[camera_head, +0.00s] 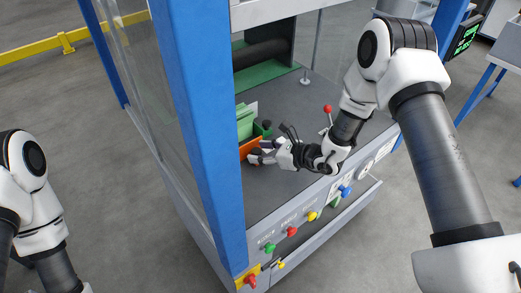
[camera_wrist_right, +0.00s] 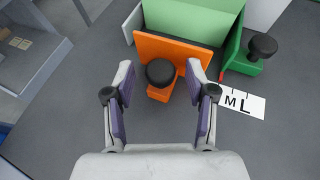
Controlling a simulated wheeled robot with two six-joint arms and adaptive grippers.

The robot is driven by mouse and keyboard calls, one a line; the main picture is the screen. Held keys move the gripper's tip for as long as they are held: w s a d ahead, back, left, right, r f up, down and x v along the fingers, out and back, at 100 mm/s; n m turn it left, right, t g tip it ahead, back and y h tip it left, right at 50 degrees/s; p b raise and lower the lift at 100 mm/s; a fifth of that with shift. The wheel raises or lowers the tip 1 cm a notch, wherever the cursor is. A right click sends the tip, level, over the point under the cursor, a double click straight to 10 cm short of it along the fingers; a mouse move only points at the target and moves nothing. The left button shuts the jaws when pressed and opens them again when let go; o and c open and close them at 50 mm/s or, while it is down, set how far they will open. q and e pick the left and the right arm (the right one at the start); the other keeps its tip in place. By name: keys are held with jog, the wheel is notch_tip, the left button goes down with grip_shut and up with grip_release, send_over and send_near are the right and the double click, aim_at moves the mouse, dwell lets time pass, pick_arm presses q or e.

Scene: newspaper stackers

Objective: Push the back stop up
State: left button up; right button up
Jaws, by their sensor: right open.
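An orange stop plate (camera_wrist_right: 170,52) with a black knob (camera_wrist_right: 160,72) stands on the grey machine bed. It also shows in the head view (camera_head: 248,147). A green stop (camera_wrist_right: 240,62) with its own black knob (camera_wrist_right: 262,45) stands to its right in the wrist view. The frames do not label either one as the back stop. My right gripper (camera_wrist_right: 160,80) is open, its fingers on either side of the orange stop's knob; contact is not clear. It also shows at the orange stop in the head view (camera_head: 257,153). My left gripper is out of view.
A light green block (camera_wrist_right: 195,20) is behind the orange plate. A white M L scale label (camera_wrist_right: 240,102) lies on the bed. In the head view, a blue post (camera_head: 200,130) rises left of the gripper, and a red-knobbed lever (camera_head: 327,109) stands to its right.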

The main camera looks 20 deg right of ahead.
aim_at(253, 143)
jog(key=shift+s+d, duration=0.15)
jog(key=shift+d, duration=0.05)
jog(key=shift+a, duration=0.1)
grip_shut()
jog(key=shift+w+f+b, duration=0.1)
jog(key=shift+w+b, duration=0.15)
jog(key=shift+b, duration=0.05)
jog(key=w+b, duration=0.1)
jog(key=w+a, duration=0.1)
jog(key=w+b, duration=0.1)
jog(key=shift+w+a+b, duration=0.25)
jog(key=shift+w+b, duration=0.05)
jog(key=shift+w, duration=0.05)
jog(key=shift+w+a, duration=0.15)
jog(key=shift+w, duration=0.15)
jog(key=shift+s, duration=0.1)
grip_release()
